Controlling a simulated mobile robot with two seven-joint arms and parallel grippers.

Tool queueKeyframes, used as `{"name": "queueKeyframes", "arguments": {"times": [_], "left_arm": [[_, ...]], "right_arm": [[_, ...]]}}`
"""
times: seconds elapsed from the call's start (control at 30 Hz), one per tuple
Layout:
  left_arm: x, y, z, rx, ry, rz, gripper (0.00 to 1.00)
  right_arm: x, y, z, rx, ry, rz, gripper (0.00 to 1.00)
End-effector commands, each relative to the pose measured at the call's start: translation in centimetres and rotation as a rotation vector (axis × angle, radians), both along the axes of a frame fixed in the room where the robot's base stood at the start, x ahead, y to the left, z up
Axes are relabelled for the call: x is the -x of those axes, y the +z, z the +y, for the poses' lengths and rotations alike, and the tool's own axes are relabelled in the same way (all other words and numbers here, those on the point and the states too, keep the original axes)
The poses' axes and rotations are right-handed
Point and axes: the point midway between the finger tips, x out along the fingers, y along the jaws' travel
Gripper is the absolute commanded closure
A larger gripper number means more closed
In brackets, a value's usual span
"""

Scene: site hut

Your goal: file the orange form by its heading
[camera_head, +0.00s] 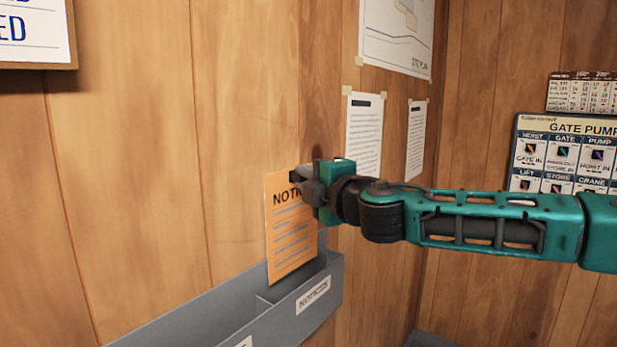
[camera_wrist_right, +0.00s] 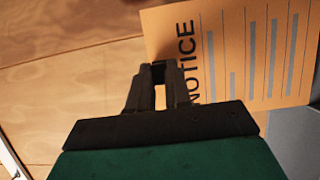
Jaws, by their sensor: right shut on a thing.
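The orange form (camera_head: 290,235) is upright, with the heading "NOTICE" at its top and grey lines below. My right gripper (camera_head: 304,182) is shut on its upper right edge and covers the end of the heading. In the right wrist view the form (camera_wrist_right: 245,55) lies at the tips of my right gripper (camera_wrist_right: 160,70). A grey wall rack (camera_head: 215,305) has a pocket labelled "NOTICES" (camera_head: 312,294). The form's lower edge is at this pocket's mouth; I cannot tell how far inside it is. My left gripper is not in view.
Another rack label (camera_head: 243,342) is cut off at the bottom edge. Papers (camera_head: 364,135) and a site plan (camera_head: 398,35) are taped to the wall behind. A "GATE PUMP" board (camera_head: 570,150) hangs at right, a framed sign (camera_head: 35,35) at upper left.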

Motion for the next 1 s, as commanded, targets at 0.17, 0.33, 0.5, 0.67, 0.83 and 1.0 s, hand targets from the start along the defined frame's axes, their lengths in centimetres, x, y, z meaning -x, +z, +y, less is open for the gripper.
{"name": "queueKeyframes", "arguments": {"times": [0.17, 0.33, 0.5, 0.67, 0.83, 1.0], "left_arm": [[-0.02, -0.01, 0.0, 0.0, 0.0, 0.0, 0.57], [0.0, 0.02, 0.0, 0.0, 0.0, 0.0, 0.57], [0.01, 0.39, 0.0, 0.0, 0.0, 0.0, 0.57], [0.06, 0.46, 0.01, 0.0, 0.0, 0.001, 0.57], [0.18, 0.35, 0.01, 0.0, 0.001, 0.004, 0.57], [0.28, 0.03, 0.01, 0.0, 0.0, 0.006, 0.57]], "right_arm": [[-0.02, 0.05, -0.03, -0.001, -0.001, -0.001, 1.0], [-0.02, 0.06, -0.03, -0.001, -0.001, -0.001, 1.0], [-0.02, 0.09, -0.03, -0.002, -0.001, 0.001, 1.0], [-0.02, 0.08, -0.03, -0.001, -0.001, -0.001, 1.0], [-0.02, 0.04, -0.03, -0.001, -0.001, -0.001, 1.0], [-0.02, -0.41, -0.03, -0.001, -0.001, 0.0, 1.0]]}}
